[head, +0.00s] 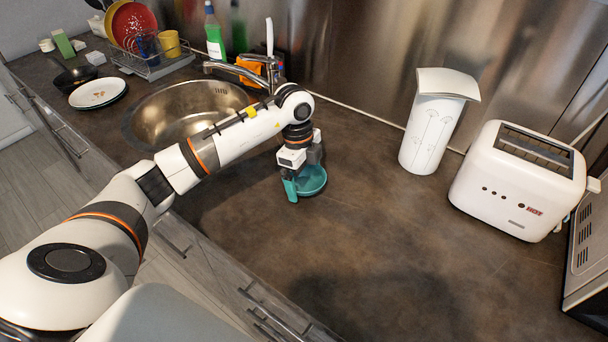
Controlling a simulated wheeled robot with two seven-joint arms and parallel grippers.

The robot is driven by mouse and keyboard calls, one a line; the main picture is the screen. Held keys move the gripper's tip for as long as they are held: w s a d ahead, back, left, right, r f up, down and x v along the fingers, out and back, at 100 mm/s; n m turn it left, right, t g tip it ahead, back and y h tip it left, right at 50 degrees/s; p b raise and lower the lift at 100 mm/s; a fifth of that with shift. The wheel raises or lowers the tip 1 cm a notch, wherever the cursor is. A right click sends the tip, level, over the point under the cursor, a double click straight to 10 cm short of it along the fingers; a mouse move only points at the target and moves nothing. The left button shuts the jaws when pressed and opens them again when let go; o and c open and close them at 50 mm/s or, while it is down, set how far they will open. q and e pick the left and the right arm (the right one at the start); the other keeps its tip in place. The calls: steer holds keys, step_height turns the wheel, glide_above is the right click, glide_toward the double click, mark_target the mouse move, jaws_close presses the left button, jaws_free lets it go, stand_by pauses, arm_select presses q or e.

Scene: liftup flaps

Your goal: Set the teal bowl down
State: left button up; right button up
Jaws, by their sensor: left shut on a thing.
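The teal bowl (313,181) is at the counter's middle, just right of the sink. My left gripper (292,184) comes down over its left side and is shut on it. The gripper and wrist hide part of the bowl's left and far side. The bowl looks roughly level and close to the brown countertop (390,230); I cannot tell whether it touches. My right gripper is not in view.
The sink (190,112) with its faucet (240,71) lies left of the bowl. A white paper roll (430,130) and a white toaster (517,185) stand to the right. A dish rack (155,65) and stacked plates (97,92) are far left. The counter's middle front is clear.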

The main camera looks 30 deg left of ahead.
mark_target(299, 182)
arm_select(q)
steer(key=shift+f, duration=0.15)
steer(key=shift+f, duration=0.1)
steer(key=o, duration=0.7)
steer(key=r, duration=0.4)
steer(key=a+r+b, duration=0.1)
steer(key=r, duration=0.7)
steer(key=shift+a+r, duration=0.1)
steer(key=shift+a, duration=0.15)
